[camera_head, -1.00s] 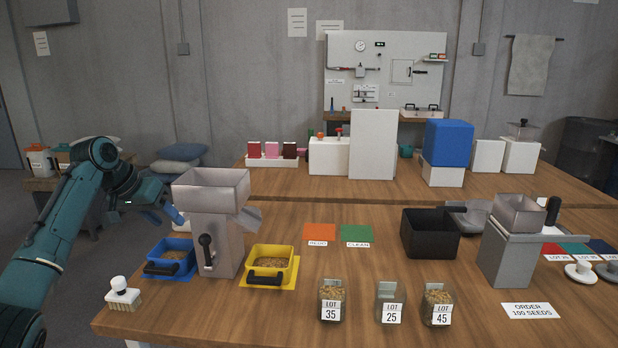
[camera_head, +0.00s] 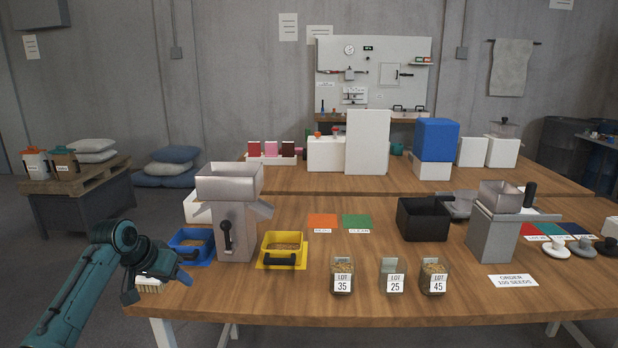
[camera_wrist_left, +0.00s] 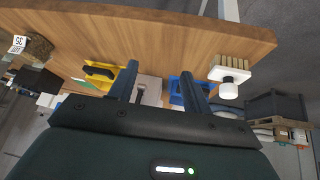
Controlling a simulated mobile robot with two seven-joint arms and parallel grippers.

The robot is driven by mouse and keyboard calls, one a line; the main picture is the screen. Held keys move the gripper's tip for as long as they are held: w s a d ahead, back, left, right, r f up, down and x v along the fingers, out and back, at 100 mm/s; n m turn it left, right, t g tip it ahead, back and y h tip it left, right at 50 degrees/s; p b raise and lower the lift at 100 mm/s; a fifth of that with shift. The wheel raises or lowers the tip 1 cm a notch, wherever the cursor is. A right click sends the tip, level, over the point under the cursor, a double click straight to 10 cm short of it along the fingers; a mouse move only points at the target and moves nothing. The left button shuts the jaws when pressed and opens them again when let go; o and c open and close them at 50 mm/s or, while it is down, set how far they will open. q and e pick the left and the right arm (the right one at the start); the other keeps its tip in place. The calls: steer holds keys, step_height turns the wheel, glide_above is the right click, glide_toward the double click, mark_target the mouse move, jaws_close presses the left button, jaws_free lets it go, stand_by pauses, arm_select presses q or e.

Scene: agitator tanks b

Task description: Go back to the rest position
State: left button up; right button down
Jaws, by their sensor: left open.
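My left gripper (camera_head: 184,277) is in the head view at the table's left front corner, near the white brush (camera_head: 150,284), which it partly hides. It is empty. In the left wrist view its two fingers (camera_wrist_left: 160,85) stand apart with nothing between them. The wooden table (camera_head: 340,306) lies in front of me, with the blue bin (camera_head: 190,259), the metal hopper machine (camera_head: 234,235) and the yellow bin (camera_head: 283,262) beyond the gripper. Both bins show in the left wrist view too. My right gripper is not in view.
Jars labelled 35 (camera_head: 342,277), 25 (camera_head: 392,277) and 45 (camera_head: 433,277) stand along the front of the table. A black bin (camera_head: 424,224) and a grey hopper unit (camera_head: 493,235) stand to the right. Open floor lies left of the table, before a low pallet table (camera_head: 80,181).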

arm_select(q)
steer(key=s+d+f+m+t, duration=0.1)
steer(key=s+d+f, duration=0.4)
steer(key=s+f, duration=0.3)
steer(key=s+d+f+t, duration=0.1)
steer(key=s+d+f, duration=0.4)
steer(key=f, duration=0.6)
steer(key=s+d+t, duration=0.1)
steer(key=s+d, duration=0.2)
steer(key=s, duration=0.8)
steer(key=s+d+t+h+p, duration=0.1)
steer(key=s+d, duration=0.2)
steer(key=s, duration=0.8)
steer(key=shift+s+r+t, duration=0.25)
steer(key=shift+r+t, duration=0.1)
steer(key=shift+t, duration=0.05)
